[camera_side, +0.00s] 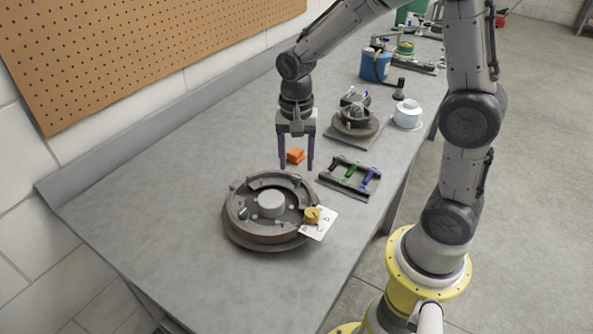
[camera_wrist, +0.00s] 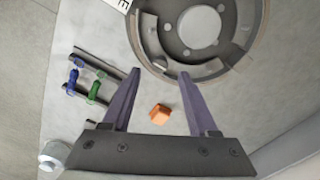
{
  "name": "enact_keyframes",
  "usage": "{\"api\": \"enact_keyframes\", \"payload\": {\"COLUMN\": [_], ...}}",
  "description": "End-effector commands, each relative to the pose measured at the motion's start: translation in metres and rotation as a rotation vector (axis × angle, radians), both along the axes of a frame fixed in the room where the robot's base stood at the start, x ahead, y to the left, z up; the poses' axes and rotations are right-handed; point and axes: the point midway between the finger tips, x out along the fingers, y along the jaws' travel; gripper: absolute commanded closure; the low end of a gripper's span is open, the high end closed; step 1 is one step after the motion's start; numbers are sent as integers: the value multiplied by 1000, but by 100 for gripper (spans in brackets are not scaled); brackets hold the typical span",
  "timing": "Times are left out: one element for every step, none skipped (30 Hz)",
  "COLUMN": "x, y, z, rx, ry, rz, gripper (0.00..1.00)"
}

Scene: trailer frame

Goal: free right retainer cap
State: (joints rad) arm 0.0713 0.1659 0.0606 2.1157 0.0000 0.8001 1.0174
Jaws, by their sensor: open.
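The brake assembly (camera_side: 232,222), a round plate with curved shoes and a raised grey hub (camera_side: 271,204), lies on the bench; the wrist view shows part of it at upper right (camera_wrist: 220,75). A small light fitting (camera_side: 242,213) shows on its left side. A yellow-brown round piece (camera_side: 312,214) sits at its right edge by a lettered white card (camera_side: 322,224). I cannot tell which part is the right retainer cap. My gripper (camera_side: 296,166) points down, open, above the bench behind the assembly. Its purple fingers (camera_wrist: 159,72) are apart with nothing clamped.
An orange block (camera_side: 295,155) lies on the bench near my fingers, showing between them in the wrist view (camera_wrist: 159,114). A dark rack with green and blue tools (camera_side: 349,178) is to the right. Another round assembly (camera_side: 355,125) and a white container (camera_side: 407,114) stand farther back. The left bench is clear.

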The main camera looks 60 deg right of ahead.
Motion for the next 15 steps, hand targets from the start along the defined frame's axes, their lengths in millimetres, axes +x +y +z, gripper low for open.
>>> {"api": "enact_keyframes", "payload": {"x": [-1,-2,-1,-1,-1,-1,-1,-1,-1,-1,-1,-1,-1,-1,-1], "y": [0,0,0,0,0,0,0,0,0,0,0,0,0,0,0], "z": [-9,-13,-19,-22,-25,-28,-31,-33,-35,-36,-36,-37,-37,-37,-37], "rx": [0,1,0,0,0,0,0,0,0,0,0,0,0,0,0], "ry": [4,5,4,4,2,2,2,2,1,1,1,1,0,0,0], "rz": [0,0,0,0,0,0,0,0,0,0,0,0,0,0,0], "gripper": [40,40,40,40,40,40,40,40,40,40,40,40,40,40,40]}}
